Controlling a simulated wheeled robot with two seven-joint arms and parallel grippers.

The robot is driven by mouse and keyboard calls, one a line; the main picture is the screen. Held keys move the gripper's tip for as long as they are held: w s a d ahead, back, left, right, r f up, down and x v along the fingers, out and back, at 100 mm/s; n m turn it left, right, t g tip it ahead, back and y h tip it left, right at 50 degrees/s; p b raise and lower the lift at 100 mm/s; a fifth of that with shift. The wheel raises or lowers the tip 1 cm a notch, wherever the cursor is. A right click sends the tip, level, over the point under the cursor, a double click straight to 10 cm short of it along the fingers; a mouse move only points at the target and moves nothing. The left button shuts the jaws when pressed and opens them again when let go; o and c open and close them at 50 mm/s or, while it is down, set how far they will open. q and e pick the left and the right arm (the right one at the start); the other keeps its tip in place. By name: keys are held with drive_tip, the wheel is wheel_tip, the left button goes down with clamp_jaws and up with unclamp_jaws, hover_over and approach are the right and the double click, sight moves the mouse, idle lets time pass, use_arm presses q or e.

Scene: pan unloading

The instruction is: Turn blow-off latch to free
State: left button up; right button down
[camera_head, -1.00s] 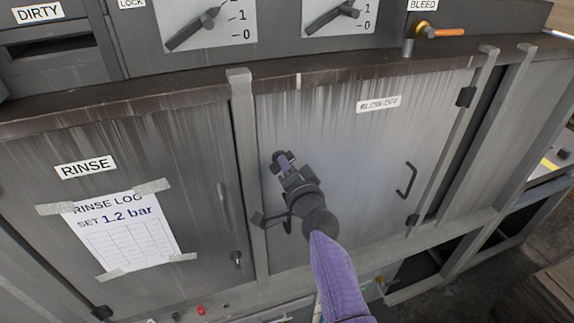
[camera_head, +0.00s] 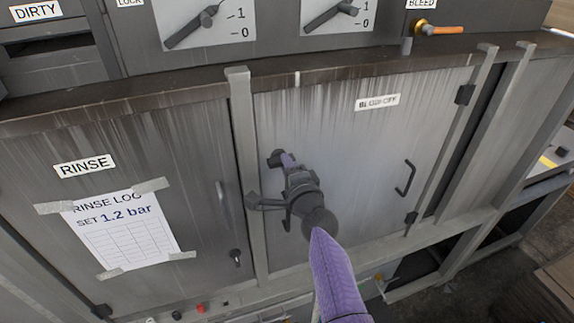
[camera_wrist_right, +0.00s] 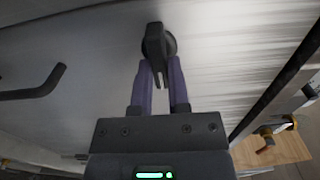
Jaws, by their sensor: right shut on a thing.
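The blow-off latch is a dark knob (camera_head: 274,158) on the grey blow-off door (camera_head: 330,135), near the door's left edge. In the right wrist view the latch (camera_wrist_right: 155,42) has a round base and a narrow grip that reaches down between my fingers. My right gripper (camera_head: 289,162) is shut on the latch; its two purple fingers also show in the right wrist view (camera_wrist_right: 160,72), one on each side of the grip. In the head view my gripper covers part of the latch. My left gripper is not in view.
A black door handle (camera_head: 405,178) stands out on the door's right side. A frame post (camera_head: 243,150) rises just left of my gripper. The rinse door (camera_head: 80,125) lies further left, with a taped paper log (camera_head: 125,235). Above is an orange-handled bleed valve (camera_head: 440,30).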

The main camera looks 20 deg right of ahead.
idle(0.4)
drive_tip(key=c, duration=0.6)
unclamp_jaws()
drive_tip(key=s+p, duration=0.2)
drive_tip(key=s, duration=0.8)
drive_tip(key=shift+d+p, duration=0.15)
drive_tip(key=shift+p, duration=0.25)
